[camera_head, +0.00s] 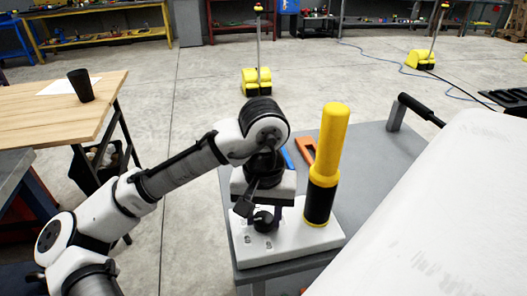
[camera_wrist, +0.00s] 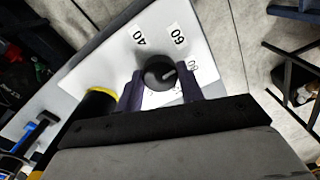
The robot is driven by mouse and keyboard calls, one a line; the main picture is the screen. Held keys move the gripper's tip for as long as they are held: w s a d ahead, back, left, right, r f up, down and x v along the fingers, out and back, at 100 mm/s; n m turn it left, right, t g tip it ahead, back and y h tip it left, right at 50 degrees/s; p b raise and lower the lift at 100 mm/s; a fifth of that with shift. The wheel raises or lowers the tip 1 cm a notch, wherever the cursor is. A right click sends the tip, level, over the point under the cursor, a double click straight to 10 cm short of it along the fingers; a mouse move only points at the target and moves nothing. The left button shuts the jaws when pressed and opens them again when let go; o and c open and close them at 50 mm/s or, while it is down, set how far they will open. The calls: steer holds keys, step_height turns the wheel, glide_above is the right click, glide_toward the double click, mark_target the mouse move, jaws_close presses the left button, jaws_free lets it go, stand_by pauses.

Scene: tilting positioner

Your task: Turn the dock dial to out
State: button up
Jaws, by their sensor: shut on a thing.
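A dark round dial (camera_head: 265,220) sits on a white panel (camera_head: 285,245) at the front of a grey cart. In the wrist view the dial (camera_wrist: 158,72) has a short white pointer mark aimed right and slightly up, roughly toward the label at the right. Printed labels 40 (camera_wrist: 140,40) and 60 (camera_wrist: 179,38) show beside it; a third at the right is partly hidden by a finger. I see no word "out". My gripper (camera_head: 265,212) comes from above, and its dark fingers (camera_wrist: 160,86) are shut on the dial, one on each side.
A yellow and black upright cylinder (camera_head: 328,165) stands on the panel close right of my gripper. A large white tilted slab (camera_head: 455,220) fills the right. Orange (camera_head: 306,148) and blue items lie behind. A wooden table (camera_head: 60,105) with a black cup (camera_head: 80,85) stands left.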

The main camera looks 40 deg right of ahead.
steer(key=m+p, duration=0.1)
steer(key=m, duration=0.1)
steer(key=m+p, duration=0.1)
steer(key=shift+r+m+p, duration=0.25)
steer(key=shift+m+p, duration=0.05)
steer(key=shift+m, duration=0.1)
steer(key=m+p, duration=0.2)
steer(key=m, duration=0.1)
steer(key=shift+m, duration=0.3)
steer(key=m+p, duration=0.1)
steer(key=m, duration=0.2)
steer(key=shift+f+m, duration=0.1)
steer(key=shift+m, duration=0.2)
steer(key=m+p, duration=0.1)
steer(key=m, duration=0.7)
steer(key=shift+p, duration=0.35)
steer(key=m, duration=0.3)
steer(key=shift+f+m, duration=0.1)
steer(key=shift+m, duration=0.3)
steer(key=m, duration=0.4)
steer(key=shift+m+b, duration=0.3)
steer(key=shift+m, duration=1.5)
